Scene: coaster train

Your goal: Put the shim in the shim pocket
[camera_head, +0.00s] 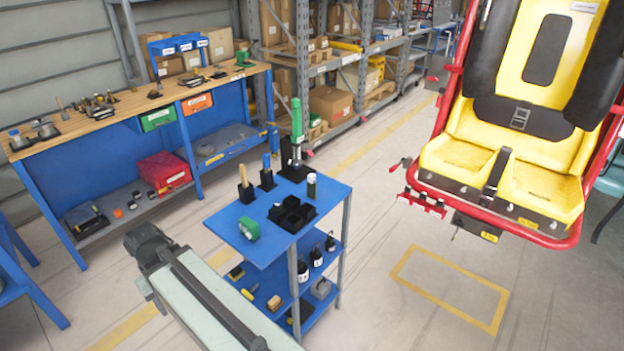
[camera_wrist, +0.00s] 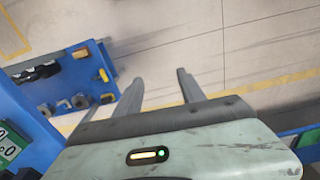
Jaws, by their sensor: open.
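I cannot make out the shim for sure in either view. The shim pocket is not clearly identifiable either. A black divided tray (camera_head: 291,214) lies on the top of the blue cart (camera_head: 238,203), and its contents are too small to tell. My gripper (camera_wrist: 159,76) is open in the wrist view, with its two grey fingers apart and nothing between them. Bare floor shows beyond the fingers, and the cart is to their left. In the head view my arm reaches up from the bottom edge, left of the cart, and the fingers cannot be made out.
A green device (camera_head: 249,228) and several upright tools in black holders stand on the cart top. Bottles and small items fill its lower shelves. A yellow ride seat (camera_head: 482,170) with red rails is at right. A wooden-topped workbench (camera_head: 130,103) is at left. Floor between cart and seat is clear.

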